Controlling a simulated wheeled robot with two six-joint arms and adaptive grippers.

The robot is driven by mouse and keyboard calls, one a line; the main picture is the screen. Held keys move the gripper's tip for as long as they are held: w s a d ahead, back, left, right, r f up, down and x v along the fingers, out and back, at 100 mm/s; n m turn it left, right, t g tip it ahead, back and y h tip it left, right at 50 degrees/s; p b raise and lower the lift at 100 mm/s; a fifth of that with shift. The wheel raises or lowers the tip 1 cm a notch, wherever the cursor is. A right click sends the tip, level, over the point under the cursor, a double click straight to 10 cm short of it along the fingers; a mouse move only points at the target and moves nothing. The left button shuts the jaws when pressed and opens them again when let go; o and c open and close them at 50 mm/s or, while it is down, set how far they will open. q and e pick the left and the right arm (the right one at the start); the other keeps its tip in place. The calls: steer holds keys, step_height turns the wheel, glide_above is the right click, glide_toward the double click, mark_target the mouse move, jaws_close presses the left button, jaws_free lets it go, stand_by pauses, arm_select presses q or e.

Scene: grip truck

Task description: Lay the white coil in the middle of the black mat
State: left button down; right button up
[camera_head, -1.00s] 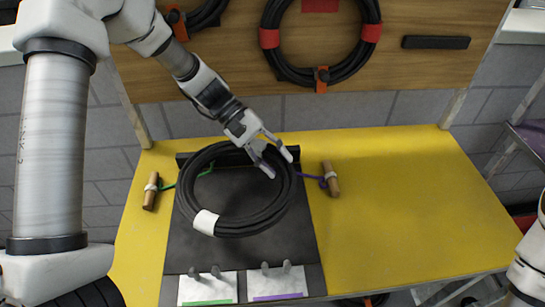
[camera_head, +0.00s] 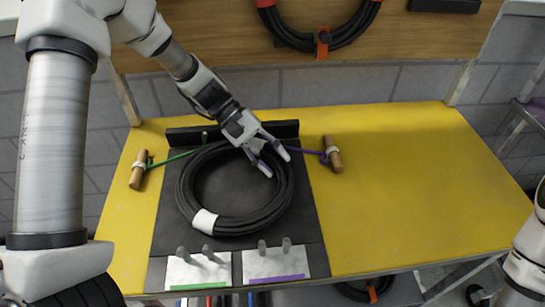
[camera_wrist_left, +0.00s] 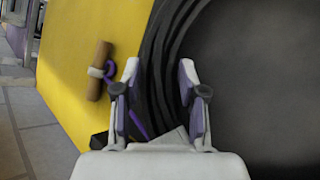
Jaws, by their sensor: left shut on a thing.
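The coil (camera_head: 240,226) is a black ring of cable with one white band (camera_head: 205,221) at its front left. It lies level over the black mat (camera_head: 302,235), within its side edges; I cannot tell whether it fully touches the mat. My left gripper (camera_head: 270,160) is shut on the coil's back right part. In the left wrist view the coil (camera_wrist_left: 165,60) passes between the fingers of the same gripper (camera_wrist_left: 160,105). My right gripper is out of view; only part of that arm shows at the right edge.
A black bar (camera_head: 285,130) runs along the mat's back. Wooden pegs with a green cord (camera_head: 138,170) and a purple cord (camera_head: 333,155) flank the mat. Two white plates (camera_head: 198,270) (camera_head: 275,264) with grey posts stand in front. The yellow table's right side (camera_head: 410,190) is free.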

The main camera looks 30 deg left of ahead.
arm_select(q)
steer(key=shift+r, duration=0.1)
steer(key=c, duration=0.6)
jaws_free()
steer(key=v, duration=0.7)
steer(key=shift+a+r, duration=0.15)
steer(key=shift+a, duration=0.05)
